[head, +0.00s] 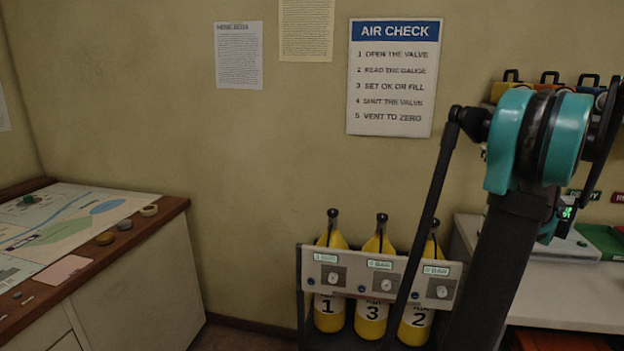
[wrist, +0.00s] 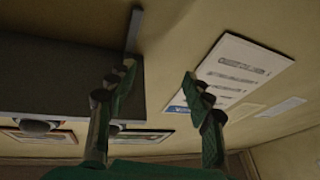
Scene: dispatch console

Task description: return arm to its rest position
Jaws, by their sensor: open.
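My arm (head: 540,140) stands at the right of the head view, with a teal joint high up and dark links running down in front of the cylinder rack. My gripper (wrist: 160,80) shows in the wrist view, its two green and dark fingers spread apart with nothing between them. Walls and a white sign (wrist: 236,72) appear beyond the fingers, and the fingers look clear of any surface. I cannot make out the gripper's fingers in the head view.
Yellow cylinders numbered 1 (head: 328,312), 3 (head: 371,316) and 2 (head: 415,324) stand in a rack with a gauge panel (head: 350,282), partly behind my arm. A map table (head: 70,225) is at left. A white counter (head: 575,300) is at right. An AIR CHECK sign (head: 393,80) hangs behind.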

